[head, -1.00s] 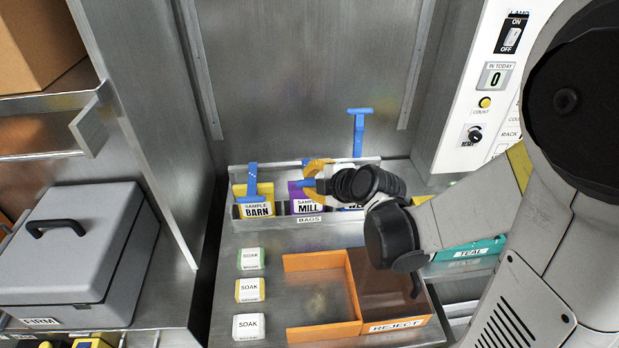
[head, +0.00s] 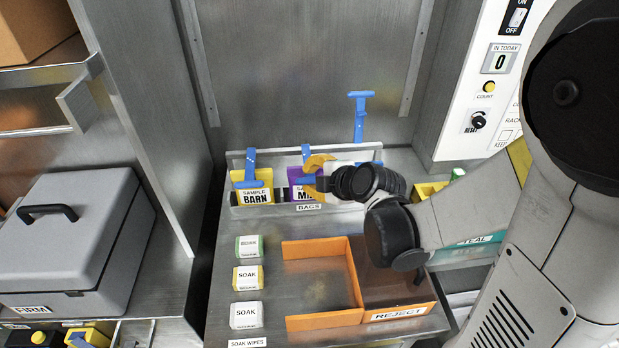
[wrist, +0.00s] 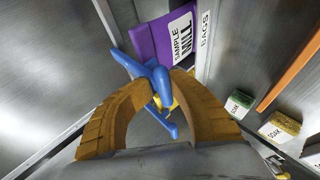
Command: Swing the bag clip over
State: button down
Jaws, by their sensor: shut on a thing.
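The purple MILL sample bag (head: 299,195) stands in the middle of the BAGS rack; it also shows in the wrist view (wrist: 165,42).
The clear-fronted BAGS rack (head: 240,211) stands against the metal back wall. A switch panel (head: 478,90) is at the right, a grey case (head: 65,240) at the left.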

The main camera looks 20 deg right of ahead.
jog(key=c, duration=1.4)
grip_release()
jog(key=shift+d+f, duration=0.1)
jog(key=v, duration=1.2)
